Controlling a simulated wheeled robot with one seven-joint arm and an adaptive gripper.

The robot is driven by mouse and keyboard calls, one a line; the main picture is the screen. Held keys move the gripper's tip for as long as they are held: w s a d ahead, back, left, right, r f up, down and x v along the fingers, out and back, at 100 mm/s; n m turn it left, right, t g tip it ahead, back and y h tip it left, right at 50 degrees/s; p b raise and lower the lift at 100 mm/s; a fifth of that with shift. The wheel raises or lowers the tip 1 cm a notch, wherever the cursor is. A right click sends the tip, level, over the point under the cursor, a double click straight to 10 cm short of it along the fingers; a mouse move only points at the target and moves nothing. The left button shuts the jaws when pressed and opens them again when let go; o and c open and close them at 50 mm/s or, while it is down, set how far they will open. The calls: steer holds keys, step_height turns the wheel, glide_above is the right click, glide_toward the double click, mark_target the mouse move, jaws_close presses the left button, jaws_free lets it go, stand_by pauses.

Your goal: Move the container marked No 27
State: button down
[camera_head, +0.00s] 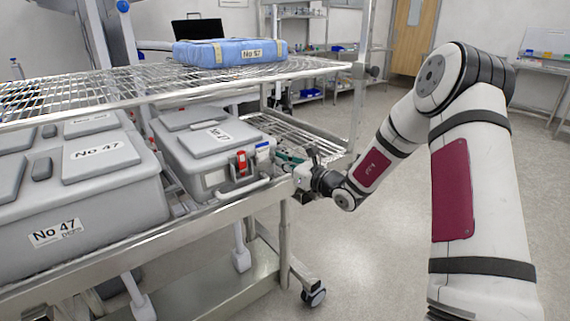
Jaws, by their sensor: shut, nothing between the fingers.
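A grey lidded container (200,150) sits on the lower rack shelf, left of my gripper. Its lid label is small and blurred; it ends in 7, but I cannot tell whether it reads No 27. A pale handle bar runs along its front, with red and blue latch parts above it. My gripper (303,176) is just right of the container at the shelf's front edge. It is shut and holds nothing. Whether it touches the container or shelf is unclear.
A larger grey container marked No 47 (75,195) stands close on the left. A blue wrapped pack (230,51) lies on the wire shelf (120,85) above. A rack post (361,75) rises behind my gripper. Floor (390,260) in front is clear.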

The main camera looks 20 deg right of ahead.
mark_target(273, 173)
steer(key=b+x, duration=0.1)
steer(key=x, duration=0.3)
stand_by(0.3)
steer(key=shift+s, duration=0.1)
